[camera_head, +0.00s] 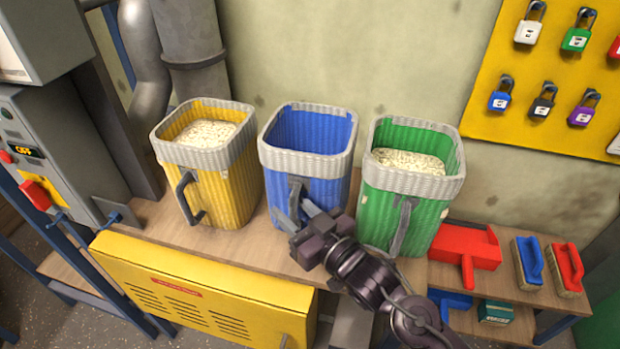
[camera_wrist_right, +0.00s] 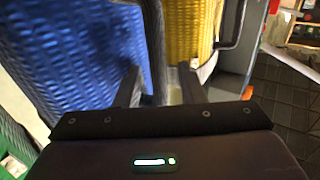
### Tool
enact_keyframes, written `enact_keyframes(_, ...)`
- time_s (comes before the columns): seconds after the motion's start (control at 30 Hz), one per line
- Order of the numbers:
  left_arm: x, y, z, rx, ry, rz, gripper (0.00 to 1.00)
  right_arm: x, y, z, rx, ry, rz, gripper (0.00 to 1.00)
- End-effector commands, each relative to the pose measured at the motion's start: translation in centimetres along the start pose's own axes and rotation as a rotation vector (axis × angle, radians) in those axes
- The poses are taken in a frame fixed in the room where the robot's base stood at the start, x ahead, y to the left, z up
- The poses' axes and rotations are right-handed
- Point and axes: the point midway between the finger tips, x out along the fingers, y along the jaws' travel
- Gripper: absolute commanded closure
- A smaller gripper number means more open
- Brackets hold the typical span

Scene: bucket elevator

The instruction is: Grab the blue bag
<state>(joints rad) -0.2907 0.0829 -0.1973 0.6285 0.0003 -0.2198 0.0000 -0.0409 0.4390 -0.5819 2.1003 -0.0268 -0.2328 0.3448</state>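The blue bag (camera_head: 331,187), with a grey rim and a dark grey front handle (camera_head: 296,194), stands upright on the wooden shelf between a yellow and a green bag. It looks empty inside. It also fills the left of the right wrist view (camera_wrist_right: 75,50). My right gripper (camera_head: 303,212) is in front of the blue bag at its handle. In the right wrist view its two fingers (camera_wrist_right: 160,84) are apart, and the handle (camera_wrist_right: 155,45) shows between them. Whether a finger touches the handle is unclear. My left gripper is not in view.
The yellow bag (camera_head: 225,190) at left and the green bag (camera_head: 430,222) at right hold pale granules and stand close by. A yellow panel (camera_head: 200,285) lies below the shelf. A red dustpan (camera_head: 465,250) and brushes lie at right. A control box (camera_head: 65,150) stands at left.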

Motion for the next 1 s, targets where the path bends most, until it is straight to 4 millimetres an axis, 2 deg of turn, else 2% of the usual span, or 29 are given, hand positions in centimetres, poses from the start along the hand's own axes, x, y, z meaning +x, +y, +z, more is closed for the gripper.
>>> enact_keyframes(0.03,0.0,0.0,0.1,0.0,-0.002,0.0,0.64,0.0,0.0,0.0,0.0,0.0,0.0,0.69)
enact_keyframes(0.27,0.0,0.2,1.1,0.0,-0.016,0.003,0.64,0.0,0.0,0.0,0.0,0.0,0.0,0.99)
enact_keyframes(0.77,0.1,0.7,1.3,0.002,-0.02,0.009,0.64,0.0,0.1,-0.5,-0.001,0.005,0.0,1.0)
enact_keyframes(0.87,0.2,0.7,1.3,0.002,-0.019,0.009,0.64,0.0,0.1,-1.2,-0.002,0.006,0.001,1.0)
enact_keyframes(1.0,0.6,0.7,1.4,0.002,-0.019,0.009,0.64,0.0,0.0,-3.1,-0.003,0.009,0.0,1.0)
